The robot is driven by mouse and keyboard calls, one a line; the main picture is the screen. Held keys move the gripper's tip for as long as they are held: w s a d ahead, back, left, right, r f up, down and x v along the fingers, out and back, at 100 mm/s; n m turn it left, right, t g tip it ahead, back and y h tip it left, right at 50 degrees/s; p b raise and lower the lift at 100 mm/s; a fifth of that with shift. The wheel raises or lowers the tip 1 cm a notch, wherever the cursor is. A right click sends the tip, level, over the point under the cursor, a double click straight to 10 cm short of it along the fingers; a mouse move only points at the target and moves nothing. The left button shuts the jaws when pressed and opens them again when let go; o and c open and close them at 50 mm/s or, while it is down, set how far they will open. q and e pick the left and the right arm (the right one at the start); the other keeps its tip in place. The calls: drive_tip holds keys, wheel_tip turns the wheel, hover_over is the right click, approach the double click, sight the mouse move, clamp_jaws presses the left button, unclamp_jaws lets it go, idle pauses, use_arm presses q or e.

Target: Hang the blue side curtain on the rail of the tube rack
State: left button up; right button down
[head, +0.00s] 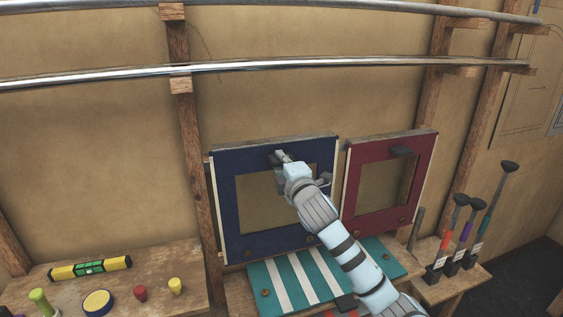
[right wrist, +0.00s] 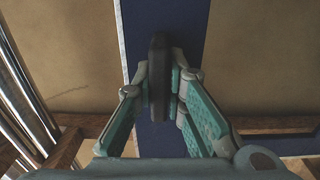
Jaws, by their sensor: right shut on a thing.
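The blue side curtain (head: 235,165) is a dark blue panel with a clear window and a pale left edge. It stands upright before the wall, below the metal rails. My right gripper (head: 284,160) is shut on the dark grip at its top edge; the right wrist view shows the fingers (right wrist: 161,88) on both sides of this dark grip (right wrist: 159,60), with the blue cloth (right wrist: 190,25) behind. The tube rack has a lower rail (head: 300,66) and an upper rail (head: 300,8) on wooden brackets. Whether the curtain's bottom touches the bench is unclear. My left gripper is out of view.
A red window panel (head: 425,165) stands close at right. A teal-and-white striped piece (head: 265,280) lies on the bench below. The left bench (head: 185,255) holds a yellow level (head: 90,267) and small items. Several dark-knobbed tools (head: 485,215) stand at right. Wall between curtain and lower rail is clear.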

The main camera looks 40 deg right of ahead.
drive_tip(key=shift+f, duration=0.1)
drive_tip(key=shift+f+b, duration=0.75)
drive_tip(key=shift+f, duration=0.75)
drive_tip(key=c, duration=1.6)
unclamp_jaws()
drive_tip(key=shift+o, duration=0.2)
drive_tip(key=shift+s+f, duration=0.1)
drive_tip(key=v, duration=1.2)
